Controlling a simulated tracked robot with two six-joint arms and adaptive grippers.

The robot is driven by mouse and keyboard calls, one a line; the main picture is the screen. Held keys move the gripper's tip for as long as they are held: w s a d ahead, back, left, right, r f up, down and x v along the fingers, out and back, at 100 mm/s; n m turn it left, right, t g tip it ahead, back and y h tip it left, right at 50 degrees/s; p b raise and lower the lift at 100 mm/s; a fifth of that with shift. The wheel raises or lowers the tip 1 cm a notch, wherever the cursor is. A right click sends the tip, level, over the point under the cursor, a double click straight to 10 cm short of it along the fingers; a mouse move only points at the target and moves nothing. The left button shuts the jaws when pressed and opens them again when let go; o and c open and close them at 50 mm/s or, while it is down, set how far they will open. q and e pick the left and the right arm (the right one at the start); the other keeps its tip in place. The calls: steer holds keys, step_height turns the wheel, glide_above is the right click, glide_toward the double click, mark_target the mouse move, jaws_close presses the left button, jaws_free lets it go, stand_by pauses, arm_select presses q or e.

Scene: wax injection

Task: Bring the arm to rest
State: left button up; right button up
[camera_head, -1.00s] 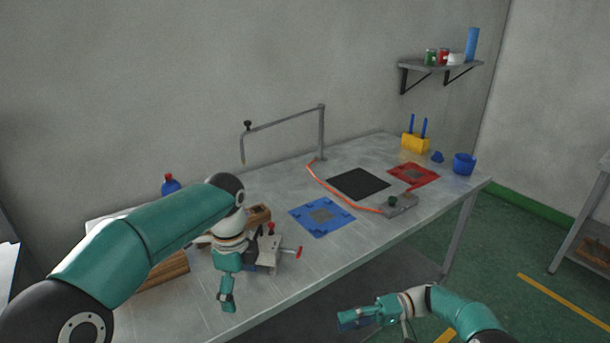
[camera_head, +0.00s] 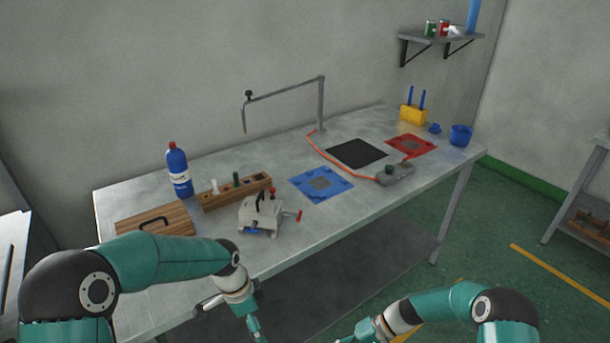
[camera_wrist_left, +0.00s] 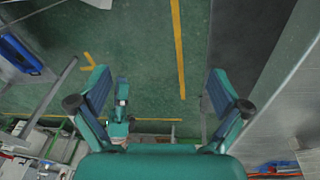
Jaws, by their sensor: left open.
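My left arm (camera_head: 150,262) comes in from the left, low and bent. My left gripper (camera_wrist_left: 158,78) is open in the left wrist view, with nothing between its fingers and the green floor beyond. In the head view it hangs by the table's front edge, its fingertips cut off by the bottom of the picture. My right arm (camera_head: 440,303) is at the lower right, in front of the table. Its gripper (camera_head: 364,332) is mostly cut off at the bottom edge, so its jaws cannot be made out.
The metal table (camera_head: 330,212) is just ahead. Near my left arm are a grey clamp device (camera_head: 262,214) with a red handle, a wooden block (camera_head: 222,199), a wooden board (camera_head: 175,213) and a blue bottle (camera_head: 178,172). A bent stand (camera_head: 321,100) rises behind. Floor is free at right.

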arm_select(q)
steer(key=s+f+n+h, duration=0.1)
steer(key=s+f+n, duration=0.6)
steer(key=s, duration=0.3)
steer(key=s+f+n, duration=0.7)
steer(key=s+n, duration=0.1)
steer(key=s, duration=0.3)
steer(key=shift+s+a+f+n+t+h, duration=0.2)
steer(key=shift+a+f+n+t+h, duration=0.1)
steer(key=shift+a+t+h, duration=0.1)
arm_select(e)
steer(key=s+d+f+t+h, duration=0.1)
steer(key=s+h, duration=0.2)
steer(key=s, duration=0.6)
steer(key=s+d+f+t+h, duration=0.2)
steer(key=s+h, duration=0.1)
steer(key=s, duration=0.6)
steer(key=shift+s+d+m, duration=0.25)
steer(key=shift+s+m, duration=0.05)
steer(key=shift+m, duration=0.1)
